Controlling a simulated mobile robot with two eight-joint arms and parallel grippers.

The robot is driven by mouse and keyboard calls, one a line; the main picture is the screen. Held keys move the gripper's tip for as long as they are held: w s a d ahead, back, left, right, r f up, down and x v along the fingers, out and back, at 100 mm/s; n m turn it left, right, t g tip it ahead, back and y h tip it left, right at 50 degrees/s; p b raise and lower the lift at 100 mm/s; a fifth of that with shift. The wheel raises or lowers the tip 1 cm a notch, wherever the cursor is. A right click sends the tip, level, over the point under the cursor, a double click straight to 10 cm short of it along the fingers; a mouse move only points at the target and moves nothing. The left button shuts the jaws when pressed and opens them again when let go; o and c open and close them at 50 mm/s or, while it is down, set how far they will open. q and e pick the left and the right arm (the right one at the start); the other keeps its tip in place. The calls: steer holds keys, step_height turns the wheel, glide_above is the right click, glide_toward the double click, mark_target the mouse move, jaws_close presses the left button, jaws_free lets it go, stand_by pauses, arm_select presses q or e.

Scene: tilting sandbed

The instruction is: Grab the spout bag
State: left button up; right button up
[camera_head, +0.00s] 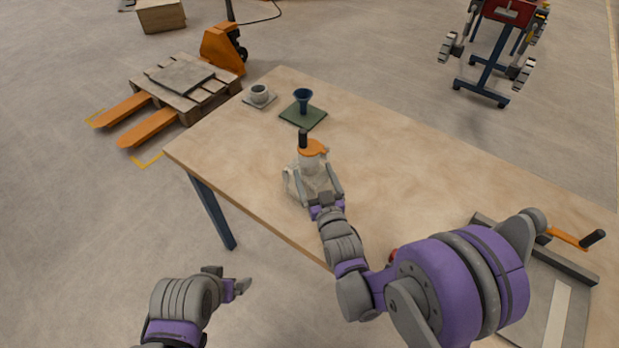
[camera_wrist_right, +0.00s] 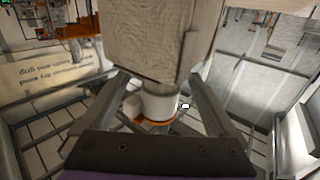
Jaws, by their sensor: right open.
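The spout bag (camera_head: 293,186) stands near the table's front edge in the head view, pale and partly hidden by my right gripper. Above it shows a pale cylindrical part with an orange top (camera_head: 312,147) and a black upright grip. My right gripper (camera_head: 316,178) is open, its fingers spread on either side of the bag's area. In the right wrist view, a white cylinder (camera_wrist_right: 158,103) with orange under it lies between the open fingers (camera_wrist_right: 160,95). I cannot tell whether they touch it. My left gripper (camera_head: 232,286) is off the table, lower left; its jaw gap is unclear.
On the table (camera_head: 420,170), a cup (camera_head: 259,93) on a small plate and a blue funnel-like vessel (camera_head: 303,97) on a green square stand far left. The table's middle is clear.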

mark_target(312, 173)
steer(key=x, duration=0.3)
steer(key=shift+w+a+f, duration=0.15)
steer(key=shift+w+a, duration=0.05)
steer(key=shift+w, duration=0.1)
steer(key=shift+s, duration=0.1)
jaws_close()
